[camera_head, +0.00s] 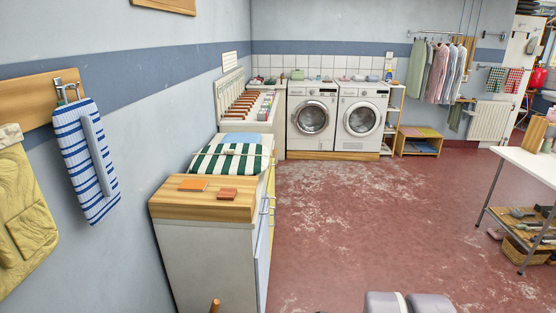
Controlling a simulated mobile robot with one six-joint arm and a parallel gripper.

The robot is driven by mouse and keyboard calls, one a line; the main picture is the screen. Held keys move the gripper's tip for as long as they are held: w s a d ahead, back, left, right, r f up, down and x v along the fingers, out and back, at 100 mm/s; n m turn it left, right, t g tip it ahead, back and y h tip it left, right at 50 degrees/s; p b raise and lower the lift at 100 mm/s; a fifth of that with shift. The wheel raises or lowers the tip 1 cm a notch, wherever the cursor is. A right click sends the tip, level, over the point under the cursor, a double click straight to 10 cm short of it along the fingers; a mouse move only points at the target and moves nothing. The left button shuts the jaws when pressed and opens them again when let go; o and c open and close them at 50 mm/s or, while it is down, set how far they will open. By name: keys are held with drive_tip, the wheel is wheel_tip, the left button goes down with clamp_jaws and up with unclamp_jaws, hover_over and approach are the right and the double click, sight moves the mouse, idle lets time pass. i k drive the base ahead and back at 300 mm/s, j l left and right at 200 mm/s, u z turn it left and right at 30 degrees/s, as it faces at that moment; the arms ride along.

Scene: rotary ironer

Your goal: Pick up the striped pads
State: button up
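A green-and-white striped pad bundle (228,160) lies on top of the low cabinet by the left wall, behind the wooden top. It looks like folded or stacked pads with a pale band or tie across them; I cannot tell how many layers there are. A blue-and-white striped padded piece (77,165) hangs from a metal hook on the left wall, with a grey-blue strip down its front.
The cabinet's wooden top (202,207) bears an orange pad (193,185) and a reddish block (227,194). A light blue cloth (240,139) lies behind the bundle. Two washing machines (312,118) stand at the back. A white table (535,163) is at right. The red floor between is clear.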

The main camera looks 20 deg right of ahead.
sight(239, 159)
drive_tip(key=i+l+u, duration=0.3)
drive_tip(key=i, duration=0.2)
drive_tip(key=i+l+u, duration=0.3)
drive_tip(key=i+l, duration=0.15)
drive_tip(key=i+l+u, duration=0.3)
drive_tip(key=l, duration=0.3)
drive_tip(key=i+l+u, duration=0.3)
drive_tip(key=l, duration=0.3)
drive_tip(key=i+l+u, duration=0.25)
drive_tip(key=l, duration=0.5)
drive_tip(key=i+l+u, duration=0.3)
drive_tip(key=l, duration=0.45)
drive_tip(key=i+l+u, duration=0.1)
drive_tip(key=l+u, duration=0.2)
drive_tip(key=l, duration=0.45)
drive_tip(key=l+u, duration=0.3)
drive_tip(key=l, duration=0.5)
